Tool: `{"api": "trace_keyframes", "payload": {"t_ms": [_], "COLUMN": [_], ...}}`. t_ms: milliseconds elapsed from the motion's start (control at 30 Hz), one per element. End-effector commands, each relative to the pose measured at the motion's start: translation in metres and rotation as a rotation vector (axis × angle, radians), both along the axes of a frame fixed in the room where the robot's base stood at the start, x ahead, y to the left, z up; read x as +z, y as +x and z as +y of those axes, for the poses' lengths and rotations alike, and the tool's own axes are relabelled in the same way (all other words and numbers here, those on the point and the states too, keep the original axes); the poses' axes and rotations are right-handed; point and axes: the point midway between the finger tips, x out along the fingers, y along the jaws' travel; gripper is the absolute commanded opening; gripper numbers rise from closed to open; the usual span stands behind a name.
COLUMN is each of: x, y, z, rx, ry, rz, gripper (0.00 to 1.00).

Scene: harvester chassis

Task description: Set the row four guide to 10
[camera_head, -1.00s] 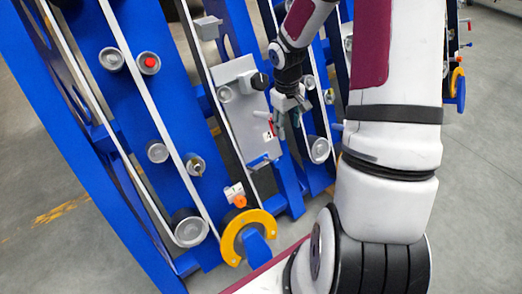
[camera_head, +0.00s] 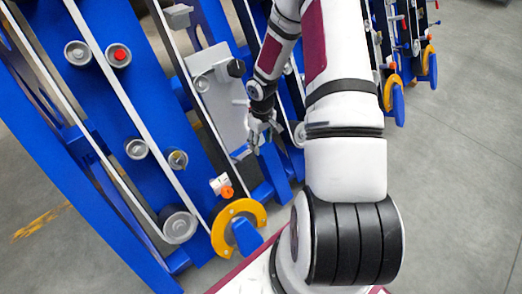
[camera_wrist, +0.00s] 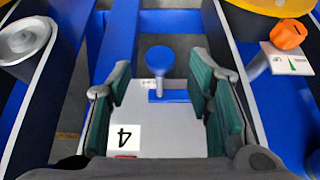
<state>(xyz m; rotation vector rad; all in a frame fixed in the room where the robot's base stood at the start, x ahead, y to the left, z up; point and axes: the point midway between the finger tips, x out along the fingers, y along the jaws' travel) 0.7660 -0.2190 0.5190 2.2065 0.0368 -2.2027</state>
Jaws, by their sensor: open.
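The row four plate (camera_head: 212,99) is a grey panel on the blue chassis. In the wrist view, the plate (camera_wrist: 168,140) carries a white label with an upside-down 4 (camera_wrist: 124,137). A round blue knob (camera_wrist: 159,58) on a short stem stands by a blue bar (camera_wrist: 168,96) at the plate's far edge. My gripper (camera_wrist: 161,75) is open and empty, its green-padded fingers either side of the knob's line, apart from it. In the head view, my gripper (camera_head: 262,132) is beside the plate's lower right. No guide scale is readable.
A yellow ring (camera_head: 238,222) and an orange knob (camera_head: 227,192) on a white plate are near the chassis's lower end. The orange knob (camera_wrist: 287,35) is at upper right in the wrist view. A roller (camera_wrist: 22,38) is at left. Open floor lies right.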

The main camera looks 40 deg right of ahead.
Motion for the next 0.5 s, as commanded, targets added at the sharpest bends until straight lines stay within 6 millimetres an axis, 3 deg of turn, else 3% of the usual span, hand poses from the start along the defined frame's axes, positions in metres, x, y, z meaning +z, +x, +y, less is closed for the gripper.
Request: {"api": "trace_keyframes", "payload": {"t_ms": [200,500], "x": [-0.028,-0.034], "y": [0.000,0.000], "z": [0.001,0.000], "rx": [0.000,0.000], "ry": [0.000,0.000], "rz": [0.001,0.000], "gripper": [0.47,0.47]}}
